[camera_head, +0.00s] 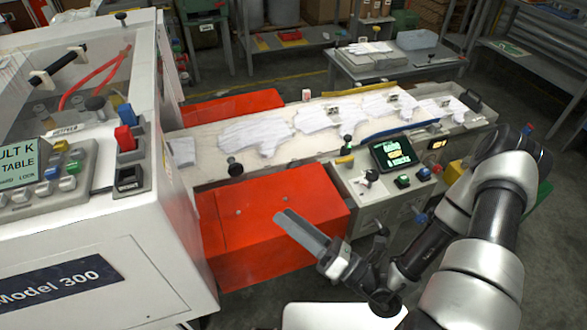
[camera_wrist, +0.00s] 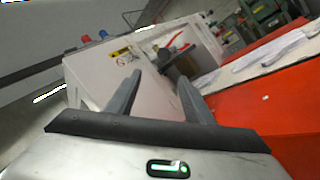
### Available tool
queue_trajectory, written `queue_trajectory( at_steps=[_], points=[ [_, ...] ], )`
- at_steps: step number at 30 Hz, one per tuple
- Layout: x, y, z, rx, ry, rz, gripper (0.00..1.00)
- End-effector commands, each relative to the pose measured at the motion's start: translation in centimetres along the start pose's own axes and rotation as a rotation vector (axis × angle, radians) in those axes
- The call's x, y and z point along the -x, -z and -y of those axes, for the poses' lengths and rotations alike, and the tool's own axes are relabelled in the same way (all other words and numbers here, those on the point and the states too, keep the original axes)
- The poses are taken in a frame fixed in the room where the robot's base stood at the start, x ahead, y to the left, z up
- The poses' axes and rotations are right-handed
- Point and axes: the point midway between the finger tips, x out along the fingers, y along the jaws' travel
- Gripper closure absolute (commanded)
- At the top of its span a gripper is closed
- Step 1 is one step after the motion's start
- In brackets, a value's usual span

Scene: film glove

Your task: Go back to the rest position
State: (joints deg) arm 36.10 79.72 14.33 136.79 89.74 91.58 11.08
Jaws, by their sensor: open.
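My gripper (camera_head: 300,232) is in front of the red-orange box section (camera_head: 240,225) of the machine in the head view, reaching left from my arm at the right. In the wrist view its two fingers (camera_wrist: 158,98) stand apart with nothing between them. The white machine housing marked Model 300 (camera_head: 90,270) is to the left of the gripper. White gloves (camera_head: 255,132) lie in a row on the long pale bed (camera_head: 210,165) behind the gripper. The gripper appears apart from them.
A control panel with a small screen (camera_head: 397,153) and several knobs stands close behind my arm. A grey side table (camera_head: 395,68) is at the back, with workbenches beyond. Grey floor (camera_head: 270,305) shows below the red box.

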Motion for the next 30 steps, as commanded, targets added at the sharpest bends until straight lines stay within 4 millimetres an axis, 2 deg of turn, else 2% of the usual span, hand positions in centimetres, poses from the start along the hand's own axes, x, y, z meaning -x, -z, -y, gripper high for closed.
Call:
queue_trajectory(
  at_steps=[5, 8, 11, 15, 21, 26, 30],
  points=[
    [-0.1, -0.1, -0.2, 0.008, -0.007, -0.008, 0.53],
    [-0.5, -0.6, -1.4, 0.059, -0.055, -0.058, 0.53],
    [-1.0, -1.2, -4.0, 0.17, -0.156, -0.171, 0.53],
    [-0.9, -1.6, -8.7, 0.389, -0.354, -0.402, 0.53],
    [1.2, -1.9, -13.5, 0.727, -0.622, -0.746, 0.53],
    [3.8, -3.2, -15.7, 1.015, -0.811, -1.019, 0.53],
    [5.9, -5.7, -16.7, 1.284, -0.953, -1.254, 0.53]
  ],
)
